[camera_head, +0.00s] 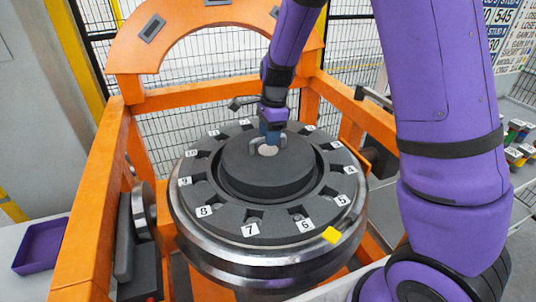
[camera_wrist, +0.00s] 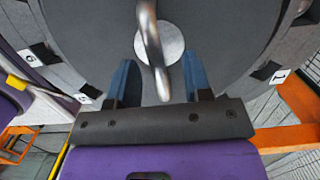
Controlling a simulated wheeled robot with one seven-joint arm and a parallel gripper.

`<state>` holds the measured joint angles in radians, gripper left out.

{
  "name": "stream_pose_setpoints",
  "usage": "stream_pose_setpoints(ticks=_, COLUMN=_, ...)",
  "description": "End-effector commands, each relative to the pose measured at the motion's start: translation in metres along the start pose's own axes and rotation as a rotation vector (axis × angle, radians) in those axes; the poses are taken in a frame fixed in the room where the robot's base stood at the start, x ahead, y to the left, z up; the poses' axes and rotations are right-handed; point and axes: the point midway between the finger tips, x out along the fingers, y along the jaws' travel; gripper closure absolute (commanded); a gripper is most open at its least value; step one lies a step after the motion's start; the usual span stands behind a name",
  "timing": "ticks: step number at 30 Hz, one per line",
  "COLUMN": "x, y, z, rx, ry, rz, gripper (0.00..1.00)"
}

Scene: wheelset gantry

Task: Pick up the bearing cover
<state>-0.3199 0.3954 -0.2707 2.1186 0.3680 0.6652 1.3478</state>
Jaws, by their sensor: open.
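The bearing cover (camera_head: 262,173) is a dark grey round disc in the middle of the wheel, inside the ring of numbered slots. It fills much of the wrist view (camera_wrist: 220,45). A bent metal handle (camera_wrist: 150,40) stands at its centre over a light round spot. My gripper (camera_head: 268,141) is above the cover's centre, pointing down. In the wrist view its two blue fingers (camera_wrist: 160,82) are apart, with the handle's near end between them. I cannot tell whether either finger touches the handle. In the head view my gripper partly hides the handle.
The wheel (camera_head: 205,241) lies flat within an orange gantry frame (camera_head: 91,216), whose arch rises behind it. A purple tray (camera_head: 41,246) is at the far left. Colored items (camera_head: 518,133) stand at right.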

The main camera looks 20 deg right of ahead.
Motion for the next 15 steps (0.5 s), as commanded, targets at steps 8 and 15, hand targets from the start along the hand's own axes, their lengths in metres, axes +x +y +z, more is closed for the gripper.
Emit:
stream_pose_setpoints(ticks=8, x=0.031, y=0.002, z=0.001, rx=0.0, ry=0.001, rz=0.001, gripper=0.54)
stream_pose_setpoints(ticks=15, x=0.032, y=0.001, z=0.001, rx=-0.001, ry=0.0, rz=-0.001, gripper=0.54)
